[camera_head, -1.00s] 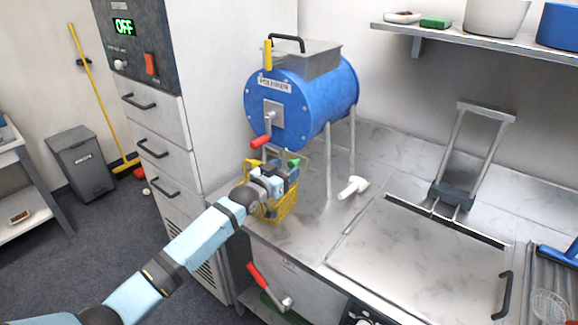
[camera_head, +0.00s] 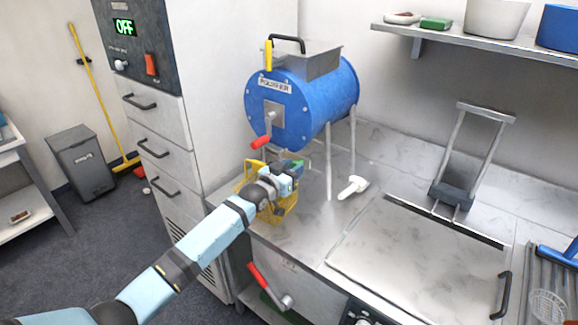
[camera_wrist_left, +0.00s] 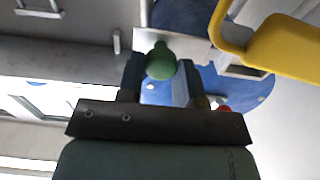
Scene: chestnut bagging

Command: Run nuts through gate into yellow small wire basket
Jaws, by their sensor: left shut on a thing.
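The yellow small wire basket (camera_head: 287,212) stands on the steel counter beneath the front of the blue drum (camera_head: 287,108), partly hidden by my left gripper. My left gripper (camera_head: 292,170) is above the basket, under the drum. It is shut on a green knob (camera_wrist_left: 160,62), which shows between its fingers in the left wrist view. A yellow handle (camera_wrist_left: 285,45) is close beside the fingers in the wrist view. No nuts are visible. My right gripper is out of view.
The drum has a red-handled crank (camera_head: 261,142) at its front and thin legs around the space below. A white-handled tool (camera_head: 352,187) lies right of the legs. A flat steel lid (camera_head: 420,260) covers the right counter. A tall cabinet (camera_head: 155,130) stands left.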

